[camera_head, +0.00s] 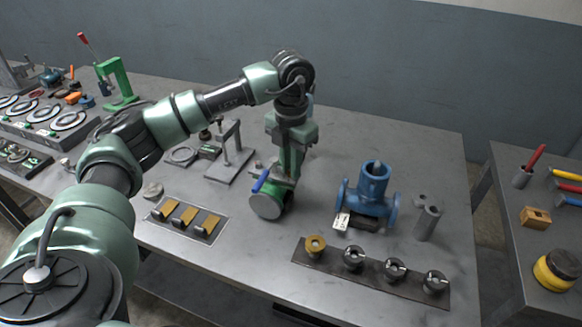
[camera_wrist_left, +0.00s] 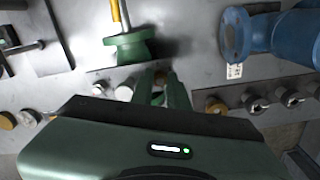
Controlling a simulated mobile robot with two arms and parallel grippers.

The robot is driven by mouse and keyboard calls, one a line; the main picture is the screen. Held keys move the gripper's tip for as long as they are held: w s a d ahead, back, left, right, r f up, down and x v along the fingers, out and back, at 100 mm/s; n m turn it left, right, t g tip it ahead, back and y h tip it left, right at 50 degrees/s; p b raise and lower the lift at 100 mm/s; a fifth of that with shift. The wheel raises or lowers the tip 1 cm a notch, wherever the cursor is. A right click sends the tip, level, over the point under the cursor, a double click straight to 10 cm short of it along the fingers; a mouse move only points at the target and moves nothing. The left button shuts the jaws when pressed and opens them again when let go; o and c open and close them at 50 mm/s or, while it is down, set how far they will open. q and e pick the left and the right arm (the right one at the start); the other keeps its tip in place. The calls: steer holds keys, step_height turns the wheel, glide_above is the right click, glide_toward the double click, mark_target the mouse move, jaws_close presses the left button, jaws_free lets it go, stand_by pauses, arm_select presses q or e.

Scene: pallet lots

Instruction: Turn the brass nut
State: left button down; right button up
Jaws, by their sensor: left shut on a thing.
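My left gripper (camera_head: 288,172) reaches down over the middle of the bench, at the green valve body with a grey round end (camera_head: 267,206) and a blue lever. In the left wrist view its two green fingers (camera_wrist_left: 161,92) are shut on a small brownish piece (camera_wrist_left: 160,77); I cannot tell whether this is the brass nut. A brass-coloured ring-shaped piece (camera_head: 315,244) sits at the left end of a dark strip, apart from the gripper; it also shows in the left wrist view (camera_wrist_left: 215,105). My right gripper is not in view.
A blue valve (camera_head: 371,188) with a white tag stands right of the gripper. Several dark round fittings (camera_head: 395,268) line the strip. A tray with yellow pieces (camera_head: 187,218) lies to the left, a grey stand (camera_head: 228,168) behind it. Another table (camera_head: 515,245) is at the right.

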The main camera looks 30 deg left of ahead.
arm_select(q)
steer(key=shift+r+m, duration=0.1)
steer(key=shift+m, duration=0.9)
steer(key=shift+w, duration=0.1)
steer(key=c, duration=1.6)
jaws_free()
steer(key=shift+c, duration=0.2)
step_height(320, 180, up, 8)
steer(key=shift+f+b, duration=0.1)
steer(key=shift+b, duration=0.6)
